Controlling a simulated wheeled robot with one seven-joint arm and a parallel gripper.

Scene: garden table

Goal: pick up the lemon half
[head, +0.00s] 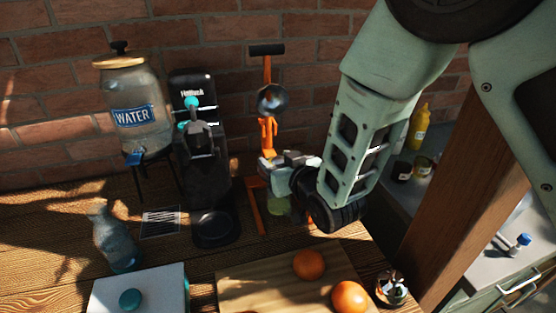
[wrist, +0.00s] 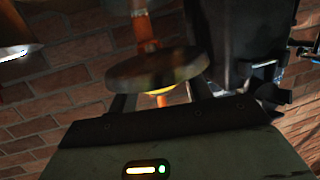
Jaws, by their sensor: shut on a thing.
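My gripper (head: 268,163) is at the orange hand press (head: 267,130), in front of the brick wall. In the wrist view its two fingers (wrist: 160,102) are shut on a small yellow thing that looks like the lemon half (wrist: 158,91). Only a thin yellow strip of it shows, just under the grey round head (wrist: 155,70) of the press. I cannot tell whether it touches the press. In the head view my gripper mostly hides it.
A black coffee machine (head: 203,160) stands close left of the press. A water dispenser (head: 135,110) and glass carafe (head: 115,240) stand further left. Oranges (head: 309,264) lie on the cutting board (head: 255,285) in front.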

